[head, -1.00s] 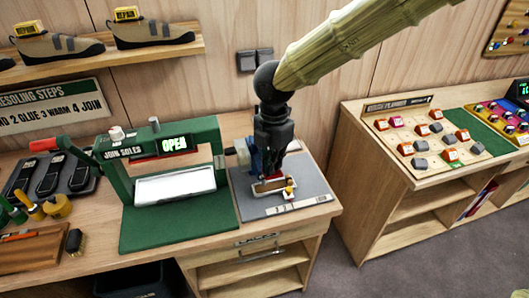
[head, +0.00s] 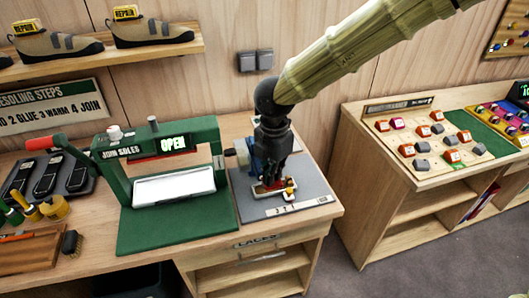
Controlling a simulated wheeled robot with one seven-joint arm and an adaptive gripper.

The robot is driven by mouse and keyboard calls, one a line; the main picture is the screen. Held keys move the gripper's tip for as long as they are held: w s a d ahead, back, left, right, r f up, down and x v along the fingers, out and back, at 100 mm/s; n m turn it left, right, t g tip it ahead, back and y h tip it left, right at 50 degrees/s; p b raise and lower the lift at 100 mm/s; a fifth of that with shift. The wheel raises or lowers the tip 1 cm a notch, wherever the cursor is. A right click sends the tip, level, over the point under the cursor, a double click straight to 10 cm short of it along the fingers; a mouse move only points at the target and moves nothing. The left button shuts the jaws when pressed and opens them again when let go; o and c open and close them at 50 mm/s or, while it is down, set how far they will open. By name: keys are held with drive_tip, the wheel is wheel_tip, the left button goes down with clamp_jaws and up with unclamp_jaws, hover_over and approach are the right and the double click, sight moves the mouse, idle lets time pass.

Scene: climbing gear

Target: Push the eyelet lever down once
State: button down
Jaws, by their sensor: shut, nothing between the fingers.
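The eyelet press, a small blue device (head: 243,152), stands on a grey board (head: 310,203) at the right end of the workbench. My gripper (head: 271,182) is shut and empty, pointing down over the press and hiding much of it. A small red part (head: 279,183), which looks like the lever's end, shows low at my fingertips. I cannot tell whether the fingers touch it. A small yellow and white piece (head: 290,188) sits just right of the fingertips.
A green sole-joining press (head: 168,240) with a red handle and a lit "OPEN" sign stands close on the left. Tools lie further left. A second wooden unit (head: 410,180) with a game board stands right, across a floor gap.

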drive_tip(key=shift+s+f+b, duration=0.1)
drive_tip(key=shift+f+b, duration=0.2)
drive_tip(key=shift+f, duration=0.5)
drive_tip(key=shift+r, duration=0.1)
wheel_tip(320, 180, up, 13)
drive_tip(key=p, duration=1.1)
idle(0.6)
